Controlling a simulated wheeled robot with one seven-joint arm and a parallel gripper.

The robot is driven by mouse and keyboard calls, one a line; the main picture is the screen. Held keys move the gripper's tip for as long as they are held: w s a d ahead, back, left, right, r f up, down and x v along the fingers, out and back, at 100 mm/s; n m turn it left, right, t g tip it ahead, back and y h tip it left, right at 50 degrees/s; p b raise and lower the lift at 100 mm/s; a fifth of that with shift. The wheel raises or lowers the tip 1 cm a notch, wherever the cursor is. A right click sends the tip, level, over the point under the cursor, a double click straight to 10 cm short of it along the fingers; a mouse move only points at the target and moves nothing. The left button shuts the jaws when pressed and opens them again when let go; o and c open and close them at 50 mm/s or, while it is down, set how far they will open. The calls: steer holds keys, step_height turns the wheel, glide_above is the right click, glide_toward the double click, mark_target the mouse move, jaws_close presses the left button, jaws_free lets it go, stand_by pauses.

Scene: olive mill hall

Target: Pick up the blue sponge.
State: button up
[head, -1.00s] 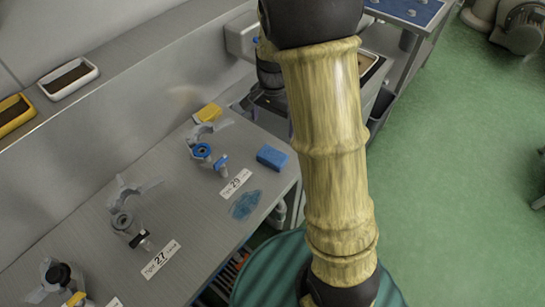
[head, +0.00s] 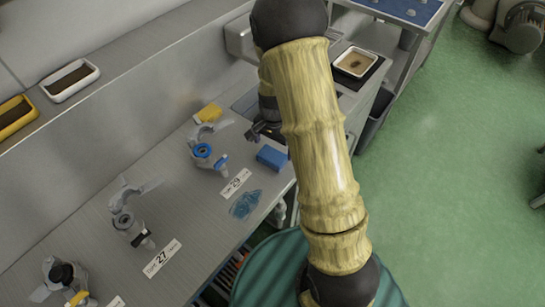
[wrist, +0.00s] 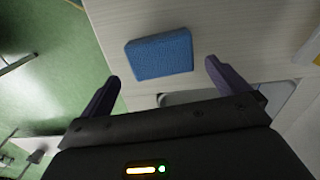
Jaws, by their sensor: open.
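The blue sponge (head: 271,157) lies flat on the grey worktop near its front edge, just right of the card marked 29. It also shows in the wrist view (wrist: 160,55), whole and uncovered. My gripper (wrist: 162,75) is open, with its two dark fingers on either side of the sponge's near edge in that view and nothing between them. In the head view my gripper (head: 262,131) is just behind the sponge, partly hidden by my arm. I cannot tell its exact height above the worktop.
A grey fitting with a blue ring (head: 203,151) and a yellow sponge (head: 209,113) are left of the blue sponge. A blue smear (head: 246,204) is in front of it. A white tray (head: 357,62) stands at the back right. Green floor (head: 450,180) is clear on the right.

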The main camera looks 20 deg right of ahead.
mark_target(272, 154)
steer(key=shift+a+f+p, duration=0.15)
steer(key=shift+f+p, duration=0.55)
steer(key=shift+f, duration=1.9)
steer(key=c, duration=0.8)
